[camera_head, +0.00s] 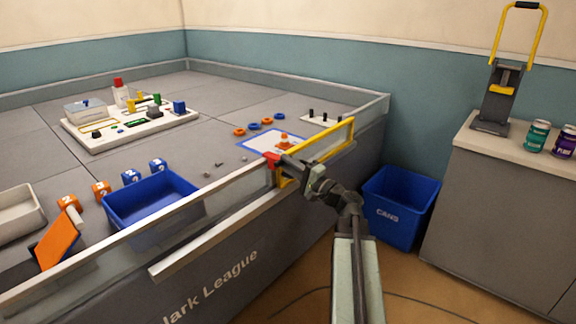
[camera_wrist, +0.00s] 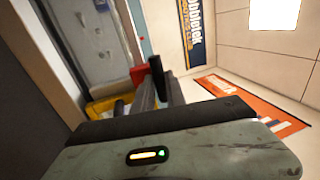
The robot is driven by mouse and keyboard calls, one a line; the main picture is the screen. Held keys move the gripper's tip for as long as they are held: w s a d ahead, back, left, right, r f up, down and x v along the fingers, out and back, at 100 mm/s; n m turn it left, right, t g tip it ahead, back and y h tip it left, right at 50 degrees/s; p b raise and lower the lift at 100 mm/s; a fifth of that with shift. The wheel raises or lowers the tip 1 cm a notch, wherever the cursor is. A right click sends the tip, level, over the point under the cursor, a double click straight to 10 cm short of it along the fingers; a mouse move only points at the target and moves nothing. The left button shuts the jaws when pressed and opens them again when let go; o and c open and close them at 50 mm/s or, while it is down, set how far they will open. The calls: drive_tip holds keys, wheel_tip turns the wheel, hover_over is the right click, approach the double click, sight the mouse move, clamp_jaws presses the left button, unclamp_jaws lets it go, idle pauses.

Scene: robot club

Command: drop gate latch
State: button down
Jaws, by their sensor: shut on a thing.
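The gate is a clear panel in a yellow frame (camera_head: 325,142) set into the side wall of the raised field. The latch (camera_head: 271,158) is a small red piece at the gate's near end, beside the wall's top edge. It also shows red in the wrist view (camera_wrist: 138,77), with part of the yellow frame (camera_wrist: 100,106) below it. My gripper (camera_head: 284,164) is at the latch, reaching in from outside the wall, and is shut on it. The dark fingers (camera_wrist: 158,80) cover part of the latch in the wrist view.
A blue open bin (camera_head: 145,205) stands inside the field near the wall. A blue "CANS" bin (camera_head: 385,220) is on the floor right of my arm. A grey cabinet (camera_head: 500,195) stands at the right with a can crusher (camera_head: 497,100) and cans on top.

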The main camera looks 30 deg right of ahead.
drive_tip(key=c, duration=1.4)
unclamp_jaws()
drive_tip(key=shift+a, duration=0.1)
drive_tip(key=shift+o, duration=0.2)
drive_tip(key=b+v, duration=0.1)
drive_tip(key=v, duration=0.7)
drive_tip(key=shift+b, duration=0.3)
drive_tip(key=shift+w, duration=0.1)
